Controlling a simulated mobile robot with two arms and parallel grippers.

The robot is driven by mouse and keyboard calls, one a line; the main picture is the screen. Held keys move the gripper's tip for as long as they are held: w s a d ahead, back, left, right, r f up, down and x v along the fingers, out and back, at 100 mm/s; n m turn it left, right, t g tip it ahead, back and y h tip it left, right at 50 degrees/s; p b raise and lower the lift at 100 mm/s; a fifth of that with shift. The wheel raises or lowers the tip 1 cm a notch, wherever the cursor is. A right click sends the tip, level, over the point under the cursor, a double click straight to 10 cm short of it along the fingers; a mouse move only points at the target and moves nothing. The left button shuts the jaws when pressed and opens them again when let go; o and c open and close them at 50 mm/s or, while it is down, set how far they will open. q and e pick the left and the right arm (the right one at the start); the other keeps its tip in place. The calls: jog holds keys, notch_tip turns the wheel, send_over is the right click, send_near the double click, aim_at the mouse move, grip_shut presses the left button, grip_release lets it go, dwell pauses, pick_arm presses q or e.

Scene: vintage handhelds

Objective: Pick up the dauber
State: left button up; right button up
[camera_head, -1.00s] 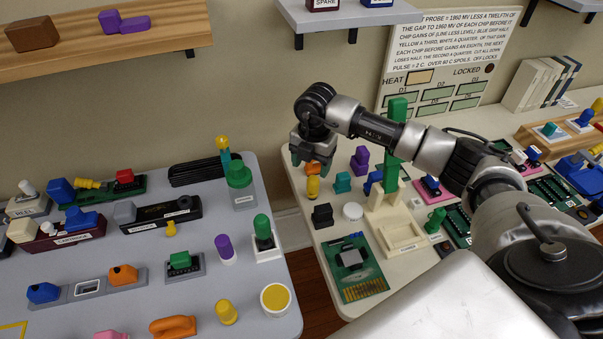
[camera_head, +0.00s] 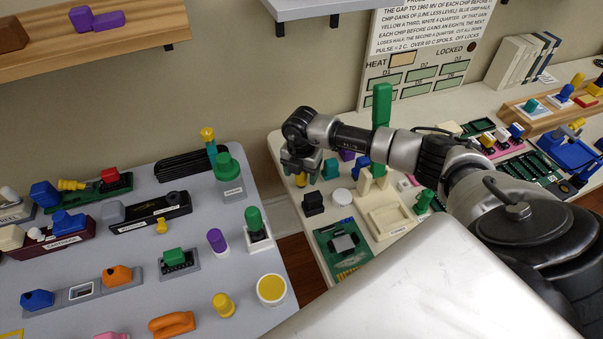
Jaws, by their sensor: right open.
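No label marks the dauber. A small yellow upright piece (camera_head: 301,180) on the cream right-hand table may be it, and its upper part is hidden by my right gripper (camera_head: 301,172). The gripper is open, pointing down over or around this piece; I cannot tell whether it touches. A yellow rounded piece (camera_head: 223,305) also stands on the grey left table, beside a white pot with a yellow top (camera_head: 271,289). My left gripper is not in view.
A black block (camera_head: 313,203), a white round lid (camera_head: 342,197) and a teal piece (camera_head: 330,168) stand close to the right gripper. A green circuit board (camera_head: 342,246) lies in front. A tall green post (camera_head: 381,105) rises behind my arm. A gap separates the tables.

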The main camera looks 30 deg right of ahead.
jog(key=shift+f, duration=0.25)
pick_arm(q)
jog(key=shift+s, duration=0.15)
pick_arm(e)
jog(key=c, duration=1)
jog(key=shift+r, duration=0.1)
